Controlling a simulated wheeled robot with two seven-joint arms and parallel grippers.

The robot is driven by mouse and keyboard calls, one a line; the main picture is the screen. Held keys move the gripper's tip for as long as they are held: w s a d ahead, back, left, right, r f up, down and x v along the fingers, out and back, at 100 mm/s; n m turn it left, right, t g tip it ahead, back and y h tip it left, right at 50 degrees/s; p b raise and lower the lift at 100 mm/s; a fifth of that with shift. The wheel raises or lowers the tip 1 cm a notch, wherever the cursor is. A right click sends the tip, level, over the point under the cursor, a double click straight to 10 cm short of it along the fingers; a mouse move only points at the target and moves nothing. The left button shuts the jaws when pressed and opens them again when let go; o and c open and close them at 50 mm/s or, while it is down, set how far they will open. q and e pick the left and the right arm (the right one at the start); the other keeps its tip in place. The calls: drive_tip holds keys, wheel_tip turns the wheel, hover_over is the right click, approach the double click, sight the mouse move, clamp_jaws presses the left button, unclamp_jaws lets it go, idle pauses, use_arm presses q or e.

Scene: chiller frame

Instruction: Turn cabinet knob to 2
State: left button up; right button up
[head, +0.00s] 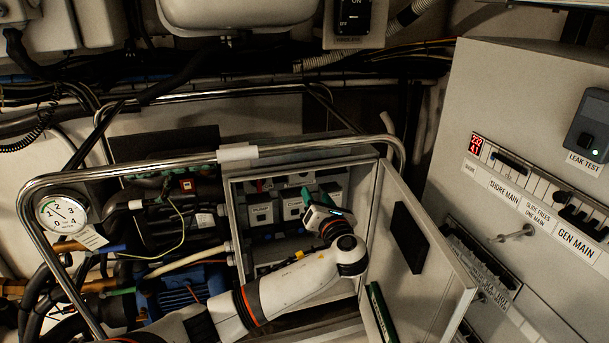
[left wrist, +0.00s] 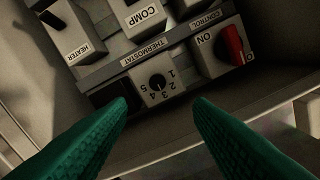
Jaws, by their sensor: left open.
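The thermostat knob (left wrist: 157,83) is a small dark dial on a pale block in the left wrist view, which shows the panel tilted and partly upside down. Numbers 1 to 5 ring it; I cannot tell where its pointer stands. My left gripper (left wrist: 161,104) is open, its green fingers apart on either side of the thermostat block and in front of it, with nothing between them. In the head view my left gripper (head: 319,202) reaches into the open cabinet (head: 232,205), and its arm hides part of the inside. My right gripper is not in view.
A red control knob (left wrist: 232,44) sits near the right finger, with heater and COMP switches beyond. The cabinet door (head: 425,250) stands open to the right of my arm. A chrome rail (head: 300,148) runs above, and a labelled breaker panel (head: 510,195) stands at the right.

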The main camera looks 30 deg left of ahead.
use_arm(q)
drive_tip(key=x, duration=1.1)
drive_tip(key=shift+w+f+p, duration=0.15)
drive_tip(key=shift+p, duration=0.15)
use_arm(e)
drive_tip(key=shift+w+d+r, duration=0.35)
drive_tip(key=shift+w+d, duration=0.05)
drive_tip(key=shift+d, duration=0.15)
use_arm(q)
drive_tip(key=shift+d, duration=0.1)
drive_tip(key=c, duration=1)
drive_tip(key=n+b, duration=0.1)
drive_tip(key=n, duration=0.7)
drive_tip(key=shift+f+n, duration=0.1)
drive_tip(key=shift+n, duration=0.2)
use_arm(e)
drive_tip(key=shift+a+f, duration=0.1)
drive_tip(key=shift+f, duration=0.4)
